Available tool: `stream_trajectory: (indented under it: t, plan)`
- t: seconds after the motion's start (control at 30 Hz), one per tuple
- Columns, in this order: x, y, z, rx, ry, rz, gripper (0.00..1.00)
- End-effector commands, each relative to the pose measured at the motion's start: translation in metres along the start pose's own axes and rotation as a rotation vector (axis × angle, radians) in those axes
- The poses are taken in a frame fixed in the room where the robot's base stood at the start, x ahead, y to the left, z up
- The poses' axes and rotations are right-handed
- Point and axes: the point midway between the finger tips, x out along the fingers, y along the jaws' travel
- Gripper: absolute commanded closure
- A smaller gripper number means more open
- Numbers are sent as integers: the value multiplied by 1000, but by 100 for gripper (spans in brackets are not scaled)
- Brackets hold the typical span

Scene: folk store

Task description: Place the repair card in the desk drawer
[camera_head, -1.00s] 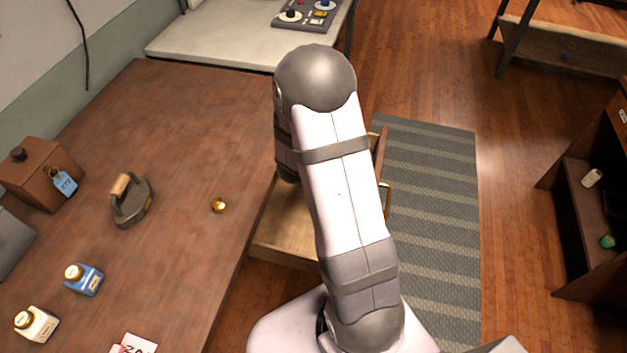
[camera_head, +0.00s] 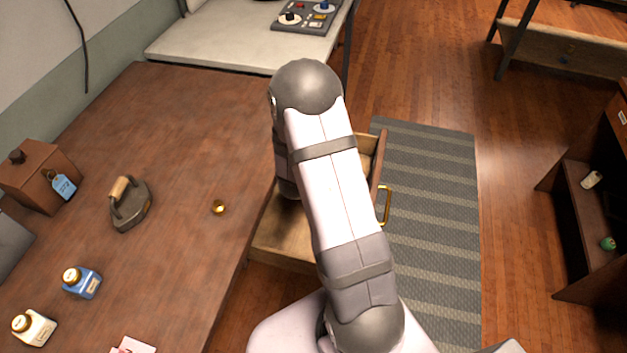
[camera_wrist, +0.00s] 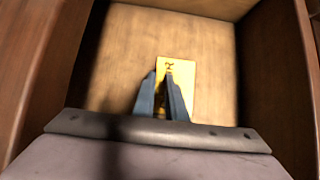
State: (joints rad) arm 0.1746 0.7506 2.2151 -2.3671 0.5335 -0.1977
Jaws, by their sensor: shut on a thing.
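The desk drawer (camera_head: 282,246) is pulled open at the right side of the brown desk, with a brass handle on its front. In the wrist view, its wooden floor and walls (camera_wrist: 120,60) surround my gripper (camera_wrist: 163,80). My gripper is shut on the repair card (camera_wrist: 186,75), a pale yellow card with a dark mark near the fingertips. The card shows over the drawer floor; whether it touches the floor I cannot tell. In the head view my arm hides the gripper, the card and part of the drawer.
The desk (camera_head: 150,260) holds an old iron (camera_head: 131,207), a wooden box (camera_head: 38,186) with a blue tag, a blue bottle (camera_head: 82,283), a white bottle (camera_head: 38,330), a small brass knob (camera_head: 218,207) and a pinkish card (camera_head: 132,346). A striped rug (camera_head: 430,240) lies right of the drawer.

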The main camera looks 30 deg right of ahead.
Motion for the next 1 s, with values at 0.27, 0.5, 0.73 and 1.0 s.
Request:
stream_trajectory:
  t: [0.27,0.5,0.73,1.0]
  plan:
    - [2,0,-2,0,1,0,70]
    - [1,0,-1,0,0,0,70]
    - [-6,1,1,0,-1,1,70]
    - [-43,1,2,1,-3,2,70]
